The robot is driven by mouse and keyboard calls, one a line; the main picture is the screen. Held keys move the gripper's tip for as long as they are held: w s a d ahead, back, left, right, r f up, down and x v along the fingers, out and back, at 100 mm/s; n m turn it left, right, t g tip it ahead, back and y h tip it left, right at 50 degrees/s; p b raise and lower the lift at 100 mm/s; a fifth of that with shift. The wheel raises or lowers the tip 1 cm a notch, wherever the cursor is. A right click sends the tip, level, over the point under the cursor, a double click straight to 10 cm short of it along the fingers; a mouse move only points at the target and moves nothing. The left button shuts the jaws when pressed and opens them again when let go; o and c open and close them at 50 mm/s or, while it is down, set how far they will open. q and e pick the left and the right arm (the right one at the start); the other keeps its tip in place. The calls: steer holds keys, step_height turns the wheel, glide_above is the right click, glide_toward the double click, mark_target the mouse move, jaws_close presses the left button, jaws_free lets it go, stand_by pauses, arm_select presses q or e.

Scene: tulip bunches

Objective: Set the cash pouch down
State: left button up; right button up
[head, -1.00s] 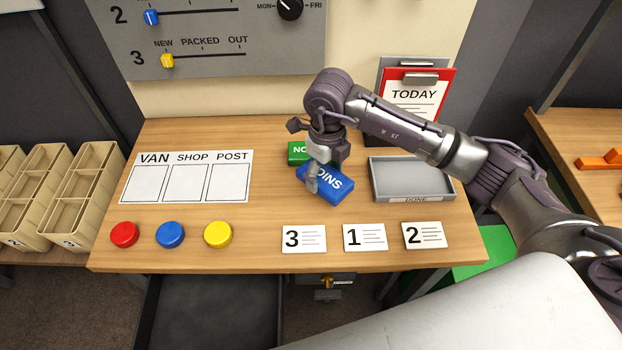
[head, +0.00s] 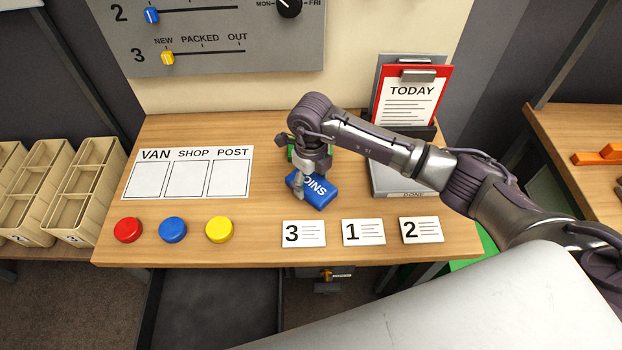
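A blue pouch (head: 320,190) lettered like "COINS" is at the middle of the wooden table, tilted a little in the picture. My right gripper (head: 299,186) points down at the pouch's left end and appears shut on it. The gripper hides part of the lettering. I cannot tell whether the pouch touches the tabletop or is just above it. A green pouch (head: 292,153) lies just behind, mostly hidden by my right gripper. My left gripper is not in view.
A grey tray (head: 402,195) is to the right, partly under my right arm. Cards 3 (head: 303,234), 1 (head: 364,232) and 2 (head: 422,230) lie in front. A VAN SHOP POST sheet (head: 188,174) and red, blue and yellow buttons (head: 219,229) are left. Bare wood lies between sheet and pouch.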

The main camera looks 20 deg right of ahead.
mark_target(311, 183)
steer(key=o, duration=0.4)
steer(key=shift+r, duration=0.15)
step_height(311, 183, up, 12)
steer(key=b, duration=0.2)
stand_by(0.6)
